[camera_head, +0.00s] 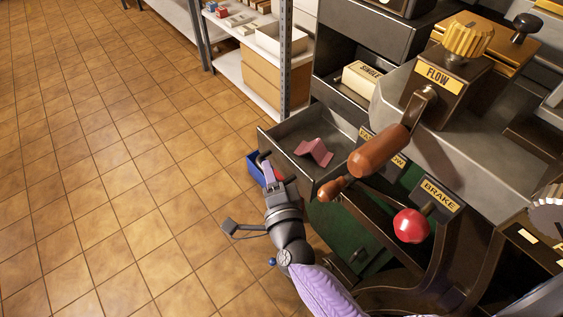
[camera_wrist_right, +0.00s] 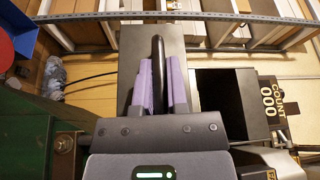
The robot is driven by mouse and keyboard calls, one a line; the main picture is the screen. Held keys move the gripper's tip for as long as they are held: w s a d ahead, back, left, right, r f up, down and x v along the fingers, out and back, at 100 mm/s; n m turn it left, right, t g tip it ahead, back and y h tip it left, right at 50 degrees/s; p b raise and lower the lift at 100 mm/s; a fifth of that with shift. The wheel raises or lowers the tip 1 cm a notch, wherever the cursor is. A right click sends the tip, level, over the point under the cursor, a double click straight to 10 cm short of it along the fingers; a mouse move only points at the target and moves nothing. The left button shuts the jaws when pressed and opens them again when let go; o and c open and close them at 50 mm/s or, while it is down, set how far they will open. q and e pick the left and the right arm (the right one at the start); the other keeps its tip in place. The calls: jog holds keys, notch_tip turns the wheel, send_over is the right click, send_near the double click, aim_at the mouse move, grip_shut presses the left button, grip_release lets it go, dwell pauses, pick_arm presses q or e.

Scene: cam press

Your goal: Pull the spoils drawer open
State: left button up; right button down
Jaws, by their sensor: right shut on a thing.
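The spoils drawer (camera_head: 292,137) is a dark grey metal drawer, standing open at the lower left of the machine in the head view. A folded pink piece (camera_head: 315,151) lies inside it. My right gripper (camera_head: 265,166) is at the drawer's front. In the right wrist view the purple fingers of my right gripper (camera_wrist_right: 163,88) are shut on the black drawer handle (camera_wrist_right: 158,60), with the grey drawer front (camera_wrist_right: 125,72) behind it. My left gripper is not in view.
A blue bin (camera_head: 253,167) with something red in it stands on the floor beside the drawer. The orange-handled lever (camera_head: 378,151) and red BRAKE knob (camera_head: 411,225) stick out right of my arm. Shelves (camera_head: 232,66) stand behind. The tiled floor (camera_head: 110,180) at left is clear.

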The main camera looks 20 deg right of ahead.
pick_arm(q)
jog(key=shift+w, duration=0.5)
pick_arm(e)
jog(key=shift+s+a, duration=0.1)
jog(key=shift+a, duration=0.05)
jog(key=c, duration=0.6)
grip_release()
jog(key=shift+c, duration=0.2)
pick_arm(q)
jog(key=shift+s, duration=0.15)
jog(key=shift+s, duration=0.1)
pick_arm(e)
jog(key=shift+s, duration=0.1)
pick_arm(q)
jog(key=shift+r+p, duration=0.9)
jog(key=shift+p, duration=0.05)
pick_arm(e)
jog(key=s, duration=0.9)
jog(key=shift+s+a+f, duration=0.25)
jog(key=shift+s+f, duration=0.1)
jog(key=shift+f, duration=0.05)
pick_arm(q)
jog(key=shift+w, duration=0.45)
